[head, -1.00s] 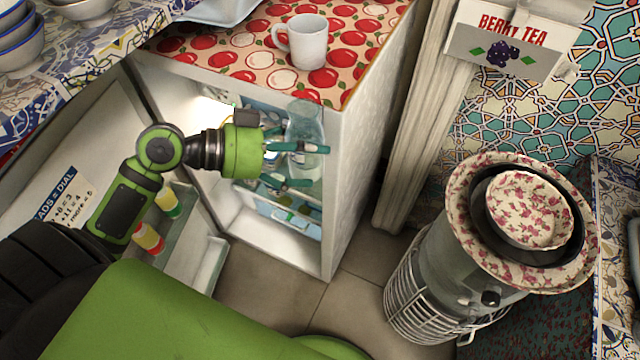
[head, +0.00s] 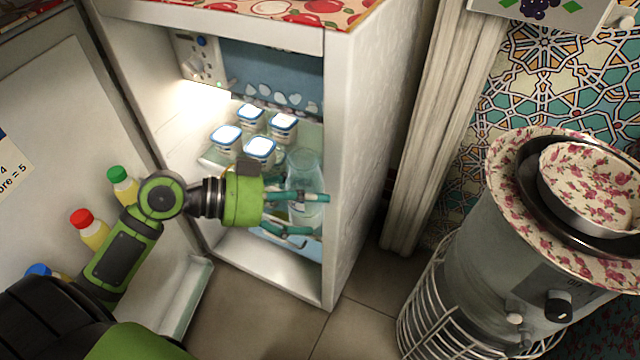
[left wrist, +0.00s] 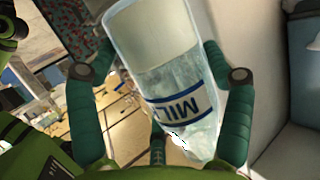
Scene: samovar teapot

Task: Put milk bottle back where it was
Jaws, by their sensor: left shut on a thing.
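The milk bottle (head: 304,167) is clear glass with a "MILK" label, which shows in the left wrist view (left wrist: 165,60). My left gripper (head: 308,214) is shut on it, with green fingers on both sides of the bottle. In the head view the bottle looks roughly upright at the right side of the open fridge (head: 338,130), close to the right wall. Whether its base touches a shelf is hidden by the fingers. My right gripper is not in view.
Several white jars with blue-rimmed lids (head: 260,150) stand on a fridge shelf left of the bottle. The open fridge door (head: 70,120) at left holds small bottles with coloured caps (head: 122,180). A samovar (head: 465,270) stands on the right.

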